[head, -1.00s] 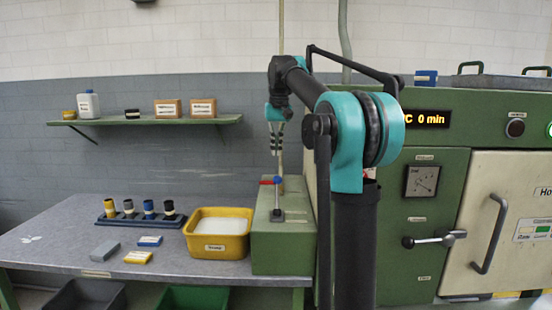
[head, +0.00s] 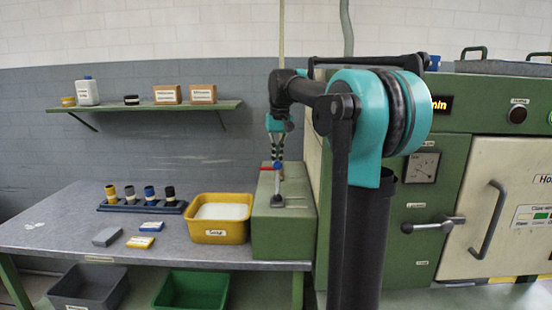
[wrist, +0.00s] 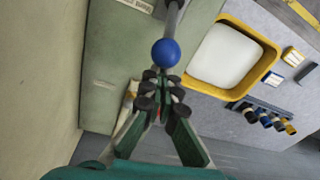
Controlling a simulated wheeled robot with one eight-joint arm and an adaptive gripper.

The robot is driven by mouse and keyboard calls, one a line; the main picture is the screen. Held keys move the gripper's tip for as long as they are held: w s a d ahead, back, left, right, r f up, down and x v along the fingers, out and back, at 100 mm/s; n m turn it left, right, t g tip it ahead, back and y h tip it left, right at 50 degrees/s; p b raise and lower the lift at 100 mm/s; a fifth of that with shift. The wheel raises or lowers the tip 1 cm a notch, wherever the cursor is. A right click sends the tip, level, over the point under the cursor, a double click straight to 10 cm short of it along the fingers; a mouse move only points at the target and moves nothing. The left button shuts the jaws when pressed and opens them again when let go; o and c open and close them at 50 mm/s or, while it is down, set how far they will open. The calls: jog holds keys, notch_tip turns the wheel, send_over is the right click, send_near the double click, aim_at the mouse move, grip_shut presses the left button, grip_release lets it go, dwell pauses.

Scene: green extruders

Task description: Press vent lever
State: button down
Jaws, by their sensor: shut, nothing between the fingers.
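A lever with a blue ball knob (wrist: 165,53) and a grey metal rod (wrist: 174,18) stands on a green box at the right end of the bench. My gripper (head: 278,165) is shut and empty, pointing down at the top of the lever. In the wrist view my gripper (wrist: 156,76) has its fingertips together just beside the blue knob. I cannot tell whether they touch it. Another lever, with a dark knob (head: 407,228), is on the green machine front.
A yellow tub (head: 213,238) with white content stands left of the green box (head: 285,240). A rack of several coloured cylinders (head: 142,208) and small blocks lie farther left. The green machine (head: 440,150) with a cream door is close on the right.

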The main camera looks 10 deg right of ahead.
jog(key=shift+s, duration=0.15)
jog(key=shift+s+a+r+t, duration=0.1)
jog(key=shift+s+r+t, duration=0.15)
jog(key=shift+t, duration=0.15)
jog(key=shift+s, duration=0.1)
jog(key=shift+s+a+r+t, duration=0.1)
jog(key=shift+s+r+t, duration=0.1)
jog(key=shift+s+t, duration=0.25)
jog(key=shift+s+a+r+t, duration=0.1)
jog(key=shift+s+r+t, duration=0.1)
jog(key=shift+s+t, duration=0.25)
jog(key=s+a+t+h, duration=0.1)
jog(key=s+a+t, duration=0.1)
jog(key=s+t, duration=0.4)
jog(key=s, duration=0.3)
jog(key=shift+s+t+h, duration=0.3)
jog(key=shift+s+h, duration=0.1)
jog(key=shift+f, duration=0.2)
